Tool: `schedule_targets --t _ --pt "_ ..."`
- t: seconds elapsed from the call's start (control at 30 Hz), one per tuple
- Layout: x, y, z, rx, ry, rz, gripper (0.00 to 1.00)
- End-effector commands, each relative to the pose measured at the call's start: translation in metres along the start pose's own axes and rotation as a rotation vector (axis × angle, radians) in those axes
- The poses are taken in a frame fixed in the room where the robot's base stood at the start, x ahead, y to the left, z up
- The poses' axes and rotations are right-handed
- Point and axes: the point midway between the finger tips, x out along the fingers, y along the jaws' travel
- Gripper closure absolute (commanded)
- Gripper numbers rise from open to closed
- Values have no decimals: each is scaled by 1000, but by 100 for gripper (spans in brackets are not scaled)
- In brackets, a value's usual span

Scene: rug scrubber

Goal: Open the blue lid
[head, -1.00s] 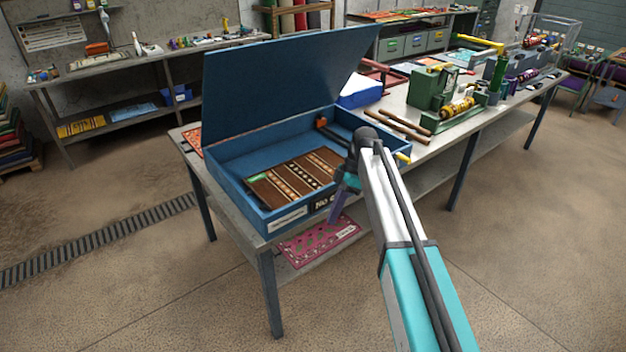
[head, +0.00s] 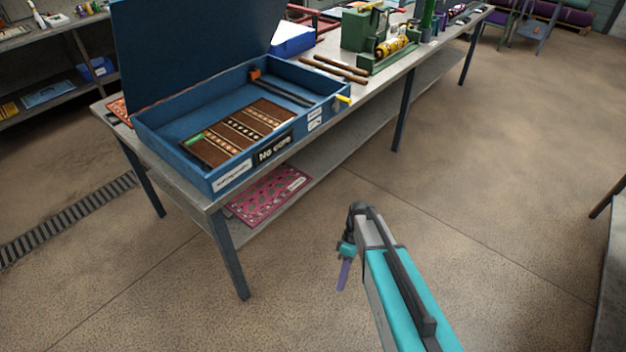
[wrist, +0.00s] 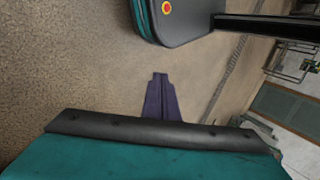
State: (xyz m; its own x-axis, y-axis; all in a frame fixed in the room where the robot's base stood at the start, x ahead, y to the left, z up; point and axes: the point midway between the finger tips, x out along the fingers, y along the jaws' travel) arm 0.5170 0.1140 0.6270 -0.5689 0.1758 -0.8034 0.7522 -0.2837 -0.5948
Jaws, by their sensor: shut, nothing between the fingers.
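The blue lid (head: 180,45) stands raised at the back of a blue box (head: 228,172) on the workbench, leaning slightly back; its top is cut off by the frame. The box is open, with a brown patterned rug piece (head: 238,132) and a dark-handled tool (head: 282,90) inside. My gripper (head: 343,275) hangs over the open floor in front of the bench, right of the box and apart from it. In the wrist view the purple fingers (wrist: 160,98) are together with nothing between them.
The grey workbench (head: 340,92) carries a green machine (head: 362,30), wooden rods (head: 335,68) and a blue-white bin (head: 290,38). A pink rug (head: 268,194) lies on its lower shelf. The floor around my arm is clear. Another table edge (head: 608,250) shows at right.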

Motion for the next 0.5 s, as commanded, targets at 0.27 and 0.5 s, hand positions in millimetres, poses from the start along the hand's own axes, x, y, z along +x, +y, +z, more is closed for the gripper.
schedule_targets --t 0.27,0.5 --pt "94 -20 72 277 -40 -14 100" --pt "162 -49 128 576 -78 17 100"
